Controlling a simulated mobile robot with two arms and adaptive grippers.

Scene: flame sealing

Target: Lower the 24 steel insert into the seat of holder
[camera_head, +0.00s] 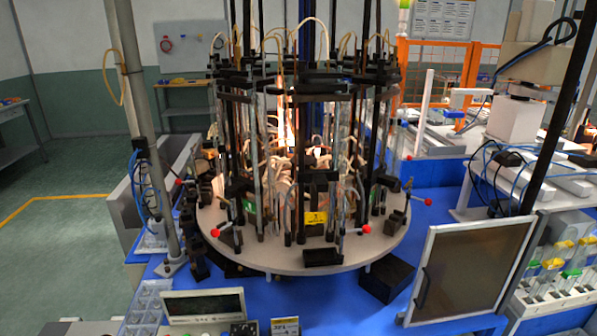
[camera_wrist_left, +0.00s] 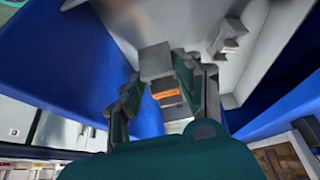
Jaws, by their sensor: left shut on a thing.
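My left gripper (camera_wrist_left: 160,82) shows in the left wrist view with its teal and grey fingers closed on a grey metal-looking block (camera_wrist_left: 155,62), which looks like the steel insert. Its number cannot be read. An orange patch (camera_wrist_left: 166,94) shows between the fingers, below the block. In the head view, several black holders stand on a round carousel plate (camera_head: 290,258); I cannot tell which is the holder for this insert, and its seat cannot be made out. Neither gripper shows in the head view.
Red-knobbed levers (camera_head: 365,229) stick out at the carousel's rim, and tall rods crowd it. A yellow label (camera_head: 316,218) is on its front. A dark framed panel (camera_head: 466,268) stands at front right. A black box (camera_head: 387,279) sits on the blue table below the plate.

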